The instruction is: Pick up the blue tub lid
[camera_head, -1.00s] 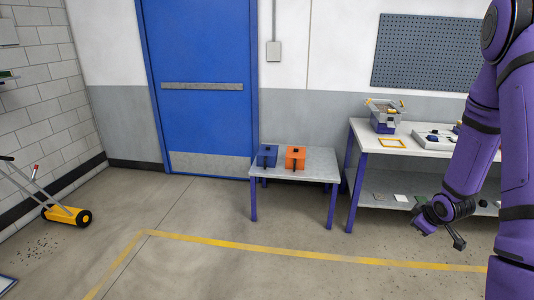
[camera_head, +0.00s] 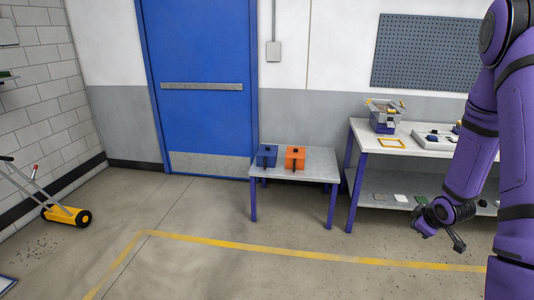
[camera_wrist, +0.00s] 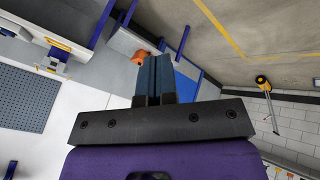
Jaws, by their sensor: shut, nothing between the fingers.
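A blue tub (camera_head: 267,155) with a blue lid and a small dark knob on top stands on a low grey table (camera_head: 318,165) in front of the blue door. An orange tub (camera_head: 295,156) stands just right of it and also shows in the wrist view (camera_wrist: 139,57). My gripper (camera_head: 442,231) hangs at the right of the head view, well away from the tubs. In the wrist view its fingers (camera_wrist: 154,75) are together and empty. The blue tub cannot be made out there.
A taller workbench (camera_head: 357,141) stands to the right with a grey bin (camera_head: 383,124), a yellow frame (camera_head: 391,143) and small parts. A yellow-wheeled magnet sweeper (camera_head: 67,215) stands at the left. The floor before the low table is clear, crossed by a yellow line (camera_head: 250,245).

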